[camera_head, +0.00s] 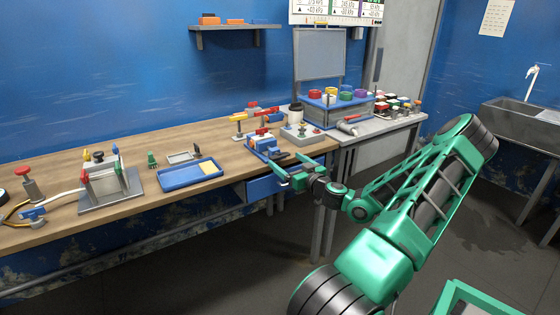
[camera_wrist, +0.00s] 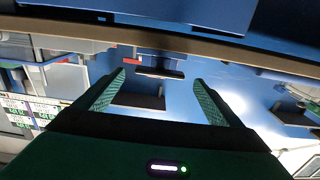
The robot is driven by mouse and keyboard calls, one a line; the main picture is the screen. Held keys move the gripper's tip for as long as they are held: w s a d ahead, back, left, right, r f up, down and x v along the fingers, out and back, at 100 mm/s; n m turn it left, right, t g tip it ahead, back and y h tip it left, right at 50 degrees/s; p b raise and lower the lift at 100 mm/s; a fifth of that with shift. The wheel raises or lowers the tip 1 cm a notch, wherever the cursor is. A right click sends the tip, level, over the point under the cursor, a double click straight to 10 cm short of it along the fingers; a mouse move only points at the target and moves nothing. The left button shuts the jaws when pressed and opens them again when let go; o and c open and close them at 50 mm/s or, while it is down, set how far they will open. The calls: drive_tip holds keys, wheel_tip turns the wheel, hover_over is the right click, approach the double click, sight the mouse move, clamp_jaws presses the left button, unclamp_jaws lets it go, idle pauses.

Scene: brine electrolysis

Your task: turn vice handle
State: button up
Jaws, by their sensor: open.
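A blue vice-like fixture with red parts (camera_head: 264,140) stands at the front edge of the wooden bench, right of centre. My gripper (camera_head: 286,168) is open just in front of it at the bench edge, with its two green fingers apart. In the wrist view, my gripper (camera_wrist: 160,77) has a blue and dark piece (camera_wrist: 160,66) showing between its fingertips, seemingly part of the fixture. I see no contact. I cannot clearly make out the vice handle; the gripper partly covers that area in the head view.
A blue drawer (camera_head: 266,187) sits below the bench top beside my gripper. A blue tray (camera_head: 190,176) lies to the left on the bench. Open floor lies in front.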

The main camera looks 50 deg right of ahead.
sight(282, 157)
drive_tip(key=shift+x, duration=1.85)
drive_tip(key=shift+c, duration=0.6)
drive_tip(key=c, duration=0.9)
drive_tip(key=shift+a, duration=0.1)
drive_tip(key=shift+c, duration=0.2)
